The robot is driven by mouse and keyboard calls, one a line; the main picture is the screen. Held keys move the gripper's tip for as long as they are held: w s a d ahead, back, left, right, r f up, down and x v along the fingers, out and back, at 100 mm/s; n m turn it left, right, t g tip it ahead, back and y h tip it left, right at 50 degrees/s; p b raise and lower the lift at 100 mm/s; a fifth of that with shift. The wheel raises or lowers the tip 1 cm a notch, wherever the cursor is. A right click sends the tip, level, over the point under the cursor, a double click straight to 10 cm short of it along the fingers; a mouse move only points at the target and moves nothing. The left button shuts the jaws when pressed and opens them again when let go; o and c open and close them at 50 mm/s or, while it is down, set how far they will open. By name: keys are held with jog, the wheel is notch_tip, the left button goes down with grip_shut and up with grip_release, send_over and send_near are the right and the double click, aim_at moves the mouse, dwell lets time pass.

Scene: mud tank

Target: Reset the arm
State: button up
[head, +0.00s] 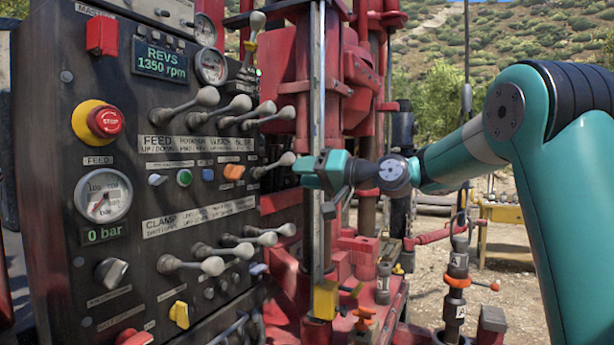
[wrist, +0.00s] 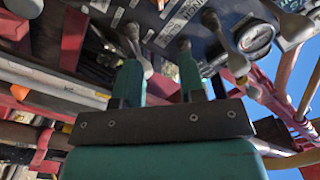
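My arm (head: 570,180) is teal and reaches in from the right in the head view. My gripper (head: 310,168) is held out in front of the red rig, at the right edge of the dark control panel (head: 130,260). In the wrist view my gripper (wrist: 160,70) shows two teal fingers apart with nothing seen held between them. A lever knob (head: 287,159) lies just left of the fingertips in the head view. Whether they touch it I cannot tell. In the wrist view, levers (wrist: 138,50) stand close beyond the fingertips.
The panel carries several levers (head: 208,97), a red stop button (head: 105,121), a pressure gauge (head: 103,195) and a display reading 1350 rpm (head: 160,63). A steel rail (head: 318,100) and red rig frame stand around my gripper. Open ground (head: 510,240) lies at the right.

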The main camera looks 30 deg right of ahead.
jog(key=s+a+f+n+g+h, duration=0.1)
jog(key=s+a+f+n+g, duration=0.25)
jog(key=s+a+f, duration=0.35)
jog(key=s+a+f+n+g+h, duration=0.1)
jog(key=s+a+f+n+g, duration=0.1)
jog(key=s+a+f+g, duration=0.55)
jog(key=s+f+n+g+h, duration=0.1)
jog(key=s+f+h, duration=0.1)
jog(key=s, duration=0.8)
jog(key=s+f+n+g+h, duration=0.2)
jog(key=s+f, duration=0.3)
jog(key=s, duration=0.6)
jog(key=shift+s+a+f+g, duration=0.15)
jog(key=shift+s+a+g, duration=0.15)
jog(key=shift+a, duration=0.15)
dwell(1.0)
